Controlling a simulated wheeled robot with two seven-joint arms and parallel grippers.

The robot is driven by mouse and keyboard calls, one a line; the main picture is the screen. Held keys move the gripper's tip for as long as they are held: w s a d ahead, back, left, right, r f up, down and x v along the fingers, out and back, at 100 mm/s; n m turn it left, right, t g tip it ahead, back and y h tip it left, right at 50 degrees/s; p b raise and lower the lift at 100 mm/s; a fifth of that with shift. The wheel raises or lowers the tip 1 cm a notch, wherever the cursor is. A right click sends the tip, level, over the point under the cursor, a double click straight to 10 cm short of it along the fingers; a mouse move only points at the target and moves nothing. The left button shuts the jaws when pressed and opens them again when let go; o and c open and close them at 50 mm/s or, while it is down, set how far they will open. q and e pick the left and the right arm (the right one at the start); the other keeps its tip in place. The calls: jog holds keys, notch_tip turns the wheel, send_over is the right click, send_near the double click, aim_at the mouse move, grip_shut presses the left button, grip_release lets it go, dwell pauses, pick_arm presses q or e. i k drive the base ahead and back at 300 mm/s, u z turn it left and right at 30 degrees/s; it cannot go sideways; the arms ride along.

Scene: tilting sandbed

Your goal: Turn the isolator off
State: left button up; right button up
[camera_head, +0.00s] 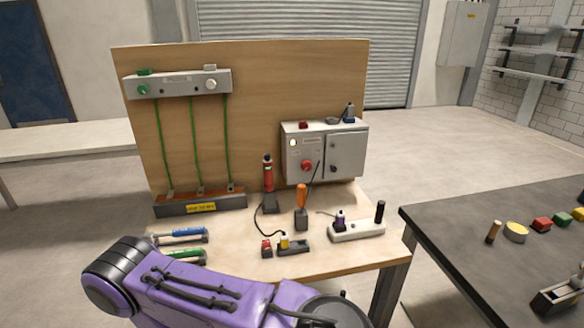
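A grey electrical box (324,152) stands at the back right of the wooden bench, against the upright wooden board. Its left front carries a red round knob (307,166), which looks like the isolator switch. A small pale round part (293,142) sits above the knob. The right half is a door with a small dark latch (334,169). The knob's exact setting is too small to tell. A purple arm of mine crosses the bottom of the view, below the bench front. Neither of my grippers shows, and nothing touches the box.
A red-and-black tool (268,185) and an orange-handled tool (301,207) stand upright in front of the box. A white power strip (356,230), a dark socket block (294,247) and cables lie near the front. A dark table (470,235) stands at the right.

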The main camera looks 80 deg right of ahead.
aim_at(305, 165)
jog(key=i, duration=3.4)
jog(key=z, duration=2.55)
jog(key=i, duration=3.25)
jog(key=z, duration=2.2)
jog(key=i, duration=2.3)
